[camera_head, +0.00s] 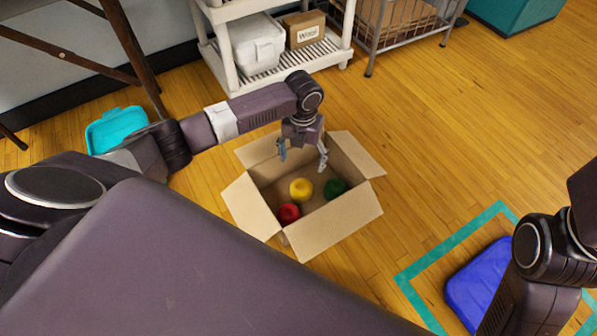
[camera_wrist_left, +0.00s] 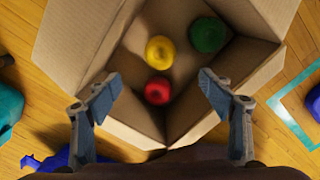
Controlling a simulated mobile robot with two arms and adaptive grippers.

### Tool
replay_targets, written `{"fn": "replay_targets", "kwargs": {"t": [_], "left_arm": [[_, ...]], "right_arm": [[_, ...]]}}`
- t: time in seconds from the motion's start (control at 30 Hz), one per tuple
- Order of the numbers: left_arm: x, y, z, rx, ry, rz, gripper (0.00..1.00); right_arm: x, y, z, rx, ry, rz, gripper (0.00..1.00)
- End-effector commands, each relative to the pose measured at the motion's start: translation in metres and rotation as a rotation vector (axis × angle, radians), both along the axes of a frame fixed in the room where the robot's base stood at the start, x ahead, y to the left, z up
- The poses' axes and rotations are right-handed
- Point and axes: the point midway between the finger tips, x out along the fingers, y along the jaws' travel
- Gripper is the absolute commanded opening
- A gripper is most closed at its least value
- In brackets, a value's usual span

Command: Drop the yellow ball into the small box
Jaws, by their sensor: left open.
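The yellow ball (camera_head: 301,189) lies inside the open cardboard box (camera_head: 338,222) on the wooden floor. A red ball (camera_head: 288,213) and a green ball (camera_head: 335,188) lie in the same box. My left gripper (camera_head: 303,158) is open and empty above the box, over its back part. In the left wrist view the yellow ball (camera_wrist_left: 160,49) and red ball (camera_wrist_left: 158,90) show between and beyond the spread fingers (camera_wrist_left: 163,92), with the green ball (camera_wrist_left: 208,35) to the right. My right arm shows at the right edge, but its gripper is out of view.
A teal bin (camera_head: 116,129) stands at the left and a blue lid-like object (camera_head: 478,281) lies inside a teal floor outline (camera_head: 437,262) at the right. A white shelf (camera_head: 275,72) holds a white container and a cardboard box.

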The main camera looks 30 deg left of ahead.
Motion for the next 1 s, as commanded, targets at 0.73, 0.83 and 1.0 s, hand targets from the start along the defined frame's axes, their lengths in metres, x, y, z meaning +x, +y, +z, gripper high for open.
{"fn": "replay_targets", "kwargs": {"t": [0.73,0.83,1.0], "left_arm": [[0.001,0.000,0.109,0.001,-0.003,-0.001,0.73],[0.000,0.000,0.116,0.000,0.000,-0.001,0.73],[0.000,0.000,0.120,0.000,0.000,0.000,0.73]], "right_arm": [[0.000,0.000,0.000,0.000,0.001,0.000,0.24],[0.000,0.000,0.000,0.000,0.001,0.000,0.24],[0.000,0.000,0.000,0.000,0.001,0.000,0.24]]}}
